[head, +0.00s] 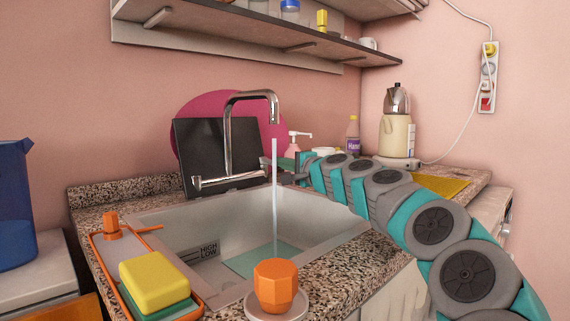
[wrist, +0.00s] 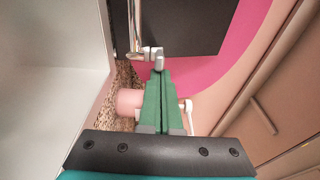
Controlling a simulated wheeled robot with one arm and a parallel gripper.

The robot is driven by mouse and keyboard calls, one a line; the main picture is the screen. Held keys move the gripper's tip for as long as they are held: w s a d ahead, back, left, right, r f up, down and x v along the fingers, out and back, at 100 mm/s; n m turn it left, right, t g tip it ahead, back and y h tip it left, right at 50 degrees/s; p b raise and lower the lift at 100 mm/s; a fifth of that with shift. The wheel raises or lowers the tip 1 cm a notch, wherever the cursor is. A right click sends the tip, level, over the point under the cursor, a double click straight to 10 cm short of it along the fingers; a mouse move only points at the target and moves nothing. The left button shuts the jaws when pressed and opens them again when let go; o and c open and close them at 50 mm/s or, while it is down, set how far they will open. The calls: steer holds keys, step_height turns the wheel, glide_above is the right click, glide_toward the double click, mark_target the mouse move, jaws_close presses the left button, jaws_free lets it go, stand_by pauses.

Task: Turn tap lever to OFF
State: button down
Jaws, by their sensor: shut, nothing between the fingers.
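The chrome tap (head: 228,135) stands behind the sink, and a stream of water (head: 275,200) falls from its spout into the basin. In the wrist view the tap's chrome pipe (wrist: 135,28) shows at the top, with a short metal lever end (wrist: 158,58) to its right. My gripper (wrist: 160,73) is shut and empty, its green fingertips right at that lever end; I cannot tell whether they touch. In the head view my gripper (head: 268,164) reaches in from the right, just right of the tap base.
A pink pump bottle (head: 292,146) stands close behind my gripper. A dark board (head: 190,140) and a pink disc (head: 185,105) lean behind the tap. The sink (head: 335,215) lies in front. An orange faceted object (head: 275,285) and yellow sponge (head: 155,280) are at the front.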

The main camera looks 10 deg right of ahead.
steer(key=shift+s+a+h, duration=0.15)
steer(key=shift+s+a, duration=0.1)
steer(key=shift+a, duration=0.45)
steer(key=shift+s+a+h, duration=0.15)
steer(key=shift+s+a, duration=0.1)
steer(key=shift+a, duration=0.4)
steer(key=shift+d, duration=0.1)
steer(key=v, duration=1.1)
steer(key=shift+d+f+m+b, duration=0.15)
steer(key=shift+d+m+b, duration=0.15)
steer(key=shift+d+b, duration=0.2)
steer(key=shift+s+d, duration=0.1)
steer(key=shift+s, duration=0.05)
